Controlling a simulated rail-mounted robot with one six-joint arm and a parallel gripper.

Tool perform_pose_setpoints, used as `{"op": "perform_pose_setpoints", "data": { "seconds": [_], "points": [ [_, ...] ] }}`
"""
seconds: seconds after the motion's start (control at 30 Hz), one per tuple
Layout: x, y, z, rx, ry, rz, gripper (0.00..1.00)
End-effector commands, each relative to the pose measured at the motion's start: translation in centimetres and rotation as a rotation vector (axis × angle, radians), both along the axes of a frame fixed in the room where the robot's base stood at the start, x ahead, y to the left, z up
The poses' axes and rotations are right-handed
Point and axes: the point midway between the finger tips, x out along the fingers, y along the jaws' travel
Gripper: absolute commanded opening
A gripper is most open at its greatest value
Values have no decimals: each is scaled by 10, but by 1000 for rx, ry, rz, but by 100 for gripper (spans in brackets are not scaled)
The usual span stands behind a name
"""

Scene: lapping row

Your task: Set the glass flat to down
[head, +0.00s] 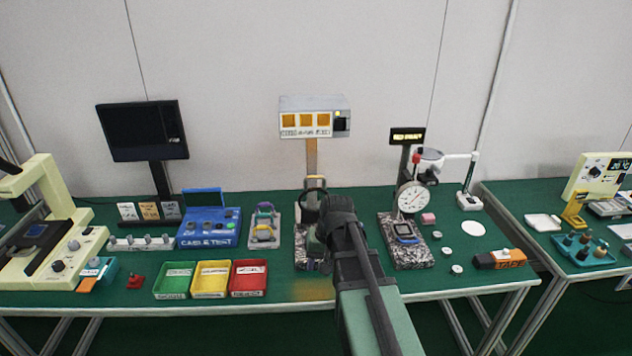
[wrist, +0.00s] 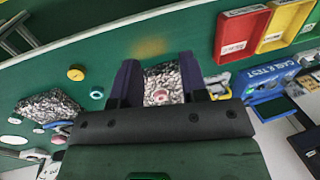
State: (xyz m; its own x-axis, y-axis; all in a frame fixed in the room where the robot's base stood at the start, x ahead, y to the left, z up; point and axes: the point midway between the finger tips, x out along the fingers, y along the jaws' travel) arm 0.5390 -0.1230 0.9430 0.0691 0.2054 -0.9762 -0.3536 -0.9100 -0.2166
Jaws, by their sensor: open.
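In the head view my gripper (head: 320,208) is over the middle station, a speckled granite base (head: 303,252) under a light box (head: 313,120) with orange panels. My gripper and arm hide much of this station. I cannot clearly make out the glass flat or tell whether it is up or down. In the wrist view my gripper (wrist: 159,82) is open, with its two dark fingers apart on either side of the granite base (wrist: 163,73). A small round pink-red piece (wrist: 160,96) shows between the fingers, low in the gap. I cannot tell whether anything touches the fingers.
Right of my gripper stands a dial gauge (head: 412,198) on another granite base (head: 410,255). Left are a handled rack (head: 264,228), a blue cable tester (head: 209,227) and green, yellow and red trays (head: 211,280). Small pucks (head: 443,251) and an orange-black block (head: 499,259) lie right.

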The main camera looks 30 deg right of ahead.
Motion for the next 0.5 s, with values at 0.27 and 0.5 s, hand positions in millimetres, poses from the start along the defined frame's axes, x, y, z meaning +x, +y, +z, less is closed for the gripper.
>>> {"op": "perform_pose_setpoints", "data": {
  "seconds": [0.27, 0.5],
  "points": [
    [191, -203, 75, 896, -105, -733, 40],
    [210, -195, 109, 1172, 29, -887, 40]
  ]
}}
